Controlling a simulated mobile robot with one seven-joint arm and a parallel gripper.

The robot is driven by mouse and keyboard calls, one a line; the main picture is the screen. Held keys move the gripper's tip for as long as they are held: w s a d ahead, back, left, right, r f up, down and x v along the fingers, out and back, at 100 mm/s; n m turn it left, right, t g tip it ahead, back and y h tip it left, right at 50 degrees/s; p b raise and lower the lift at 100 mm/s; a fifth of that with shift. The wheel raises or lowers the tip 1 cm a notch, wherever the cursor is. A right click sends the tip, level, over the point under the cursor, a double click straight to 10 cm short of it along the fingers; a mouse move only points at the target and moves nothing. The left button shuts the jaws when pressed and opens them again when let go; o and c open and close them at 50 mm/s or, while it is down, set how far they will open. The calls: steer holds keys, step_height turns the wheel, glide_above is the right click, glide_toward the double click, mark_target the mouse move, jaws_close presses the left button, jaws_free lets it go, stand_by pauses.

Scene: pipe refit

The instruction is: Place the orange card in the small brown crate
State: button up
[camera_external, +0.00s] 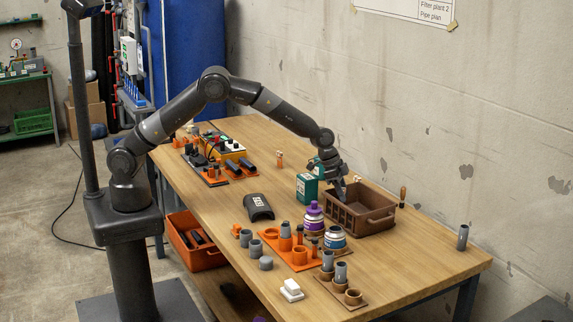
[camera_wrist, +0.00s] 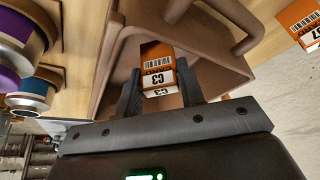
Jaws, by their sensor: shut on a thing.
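My gripper (camera_external: 341,192) is at the left side of the small brown crate (camera_external: 372,222), with its fingers by the crate's rim. In the wrist view my gripper (camera_wrist: 160,92) is shut on the orange card (camera_wrist: 156,52), which has a white label reading C3. The card shows between the two dark fingers, against the crate (camera_wrist: 208,47). The external view does not show the held card clearly. I cannot tell if the card touches the crate's floor.
Another orange-and-white labelled piece (camera_wrist: 303,24) lies outside the crate. A green box (camera_external: 307,188), a purple-capped bottle (camera_external: 314,217) and a blue-labelled jar (camera_external: 335,240) stand close to the crate's left. A wooden-handled tool (camera_external: 402,196) stands behind its right end. The table's right end is mostly clear.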

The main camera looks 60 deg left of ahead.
steer(key=shift+f, duration=1.15)
steer(key=shift+f, duration=0.2)
steer(key=o, duration=0.7)
steer(key=shift+c, duration=0.2)
